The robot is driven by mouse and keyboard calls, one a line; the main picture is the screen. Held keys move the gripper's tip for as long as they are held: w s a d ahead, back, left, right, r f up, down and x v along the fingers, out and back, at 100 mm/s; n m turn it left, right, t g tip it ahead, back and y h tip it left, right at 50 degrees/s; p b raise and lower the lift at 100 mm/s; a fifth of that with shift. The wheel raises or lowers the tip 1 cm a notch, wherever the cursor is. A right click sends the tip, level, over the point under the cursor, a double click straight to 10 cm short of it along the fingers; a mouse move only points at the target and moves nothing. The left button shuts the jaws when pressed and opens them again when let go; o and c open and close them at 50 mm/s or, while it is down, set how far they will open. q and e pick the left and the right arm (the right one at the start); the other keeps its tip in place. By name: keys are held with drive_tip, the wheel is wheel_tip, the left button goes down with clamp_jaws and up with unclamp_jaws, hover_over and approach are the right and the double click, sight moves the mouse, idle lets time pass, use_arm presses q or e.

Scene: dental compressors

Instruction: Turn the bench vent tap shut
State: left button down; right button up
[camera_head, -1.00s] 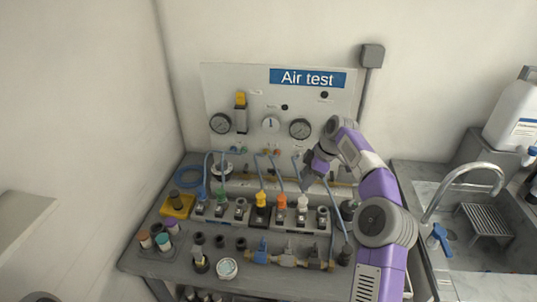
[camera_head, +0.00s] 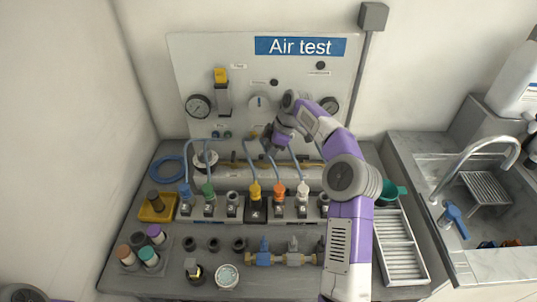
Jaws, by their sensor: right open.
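My right gripper (camera_head: 272,146) is at the end of the purple arm, near the lower edge of the Air test panel and above the back of the bench. It is small and partly hidden by its wrist; nothing shows held in it. A brass fitting with a blue-handled tap (camera_head: 263,252) and a grey-handled tap (camera_head: 293,250) lies at the bench front, well away from the gripper. I cannot tell from labels which tap is the bench vent tap. My left gripper is out of view.
A row of coloured connectors (camera_head: 255,192) with blue hoses stands mid-bench, below the gripper. Gauges (camera_head: 199,106) sit on the panel. A yellow block (camera_head: 158,207) and several capped jars (camera_head: 149,256) stand at left.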

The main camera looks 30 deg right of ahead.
drive_tip(key=shift+a+f, duration=0.1)
drive_tip(key=shift+f, duration=0.1)
clamp_jaws()
